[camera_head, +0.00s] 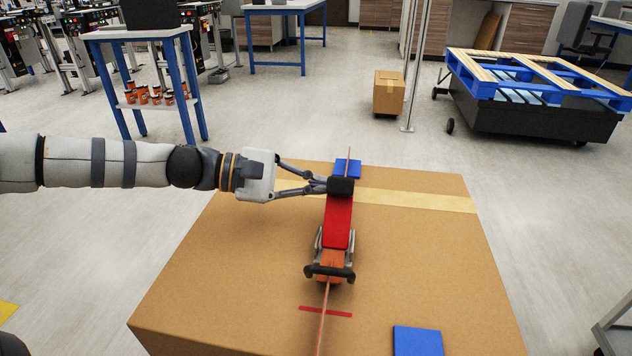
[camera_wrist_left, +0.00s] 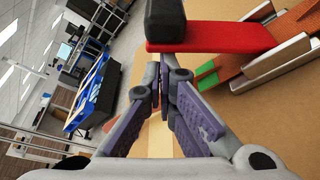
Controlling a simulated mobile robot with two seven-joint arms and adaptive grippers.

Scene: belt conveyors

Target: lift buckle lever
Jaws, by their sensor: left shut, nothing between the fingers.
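The buckle lies on a large cardboard box. Its red lever (camera_head: 338,222) ends in a black grip (camera_head: 341,186) at the far end. Its near end has an orange part (camera_head: 331,258) and a black crossbar (camera_head: 329,273). My left gripper (camera_head: 321,187) reaches in from the left, its fingertips at or just beside the black grip. In the left wrist view, the fingers (camera_wrist_left: 167,62) are shut with nothing between them, just below the black grip (camera_wrist_left: 165,22) and red lever (camera_wrist_left: 222,37). I cannot tell whether they touch it. My right gripper is not in view.
A thin strap (camera_head: 322,325) runs along the cardboard box (camera_head: 230,270) through the buckle. Blue pads lie at the far edge (camera_head: 354,169) and near right (camera_head: 417,341). A red mark (camera_head: 325,312) crosses the strap. The box top beside the buckle is clear.

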